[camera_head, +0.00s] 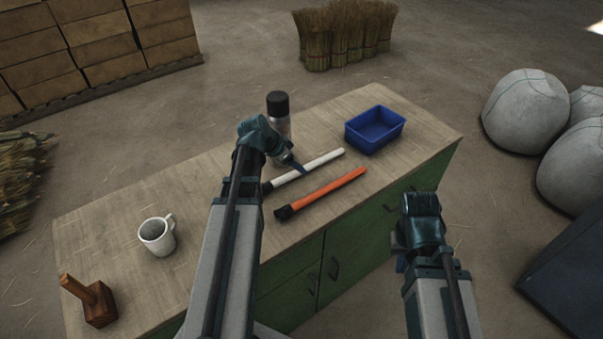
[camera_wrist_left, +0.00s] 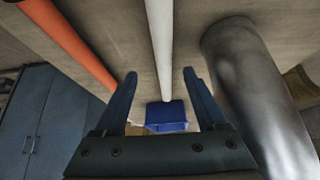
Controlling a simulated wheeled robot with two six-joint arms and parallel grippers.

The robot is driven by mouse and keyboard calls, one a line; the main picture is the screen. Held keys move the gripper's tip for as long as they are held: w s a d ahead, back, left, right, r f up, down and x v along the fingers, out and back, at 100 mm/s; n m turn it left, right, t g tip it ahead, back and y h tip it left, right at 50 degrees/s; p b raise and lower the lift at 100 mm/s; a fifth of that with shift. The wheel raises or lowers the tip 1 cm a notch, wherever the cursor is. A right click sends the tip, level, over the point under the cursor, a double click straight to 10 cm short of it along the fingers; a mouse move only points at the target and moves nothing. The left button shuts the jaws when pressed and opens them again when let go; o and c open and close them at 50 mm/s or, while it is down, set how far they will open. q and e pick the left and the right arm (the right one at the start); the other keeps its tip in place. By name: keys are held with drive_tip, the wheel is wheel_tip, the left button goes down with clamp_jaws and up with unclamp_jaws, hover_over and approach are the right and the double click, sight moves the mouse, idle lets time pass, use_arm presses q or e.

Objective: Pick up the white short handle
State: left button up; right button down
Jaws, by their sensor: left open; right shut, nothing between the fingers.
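The white short handle (camera_head: 322,160) lies on the wooden bench top (camera_head: 190,195), slanting up to the right, with its dark end near my left arm. My left gripper (camera_head: 297,168) is over the handle, with its fingers partly hidden by the wrist. In the left wrist view the white handle (camera_wrist_left: 160,45) runs between the two open fingers of the left gripper (camera_wrist_left: 160,85). I cannot tell whether they touch it. My right gripper (camera_head: 399,262) is shut and empty, off the front side of the bench.
An orange handle (camera_head: 330,189) lies in front of the white one. A spray can (camera_head: 278,113) stands close behind, and a blue bin (camera_head: 375,130) is at the right. A white mug (camera_head: 157,237) and a wooden mallet-like block (camera_head: 92,302) stand at the left. Bench top between is clear.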

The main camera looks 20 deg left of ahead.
use_arm(q)
drive_tip(key=b+x, duration=0.2)
drive_tip(key=x, duration=0.1)
drive_tip(key=b+x, duration=0.2)
drive_tip(key=shift+w+a, duration=0.1)
drive_tip(key=shift+a, duration=0.2)
clamp_jaws()
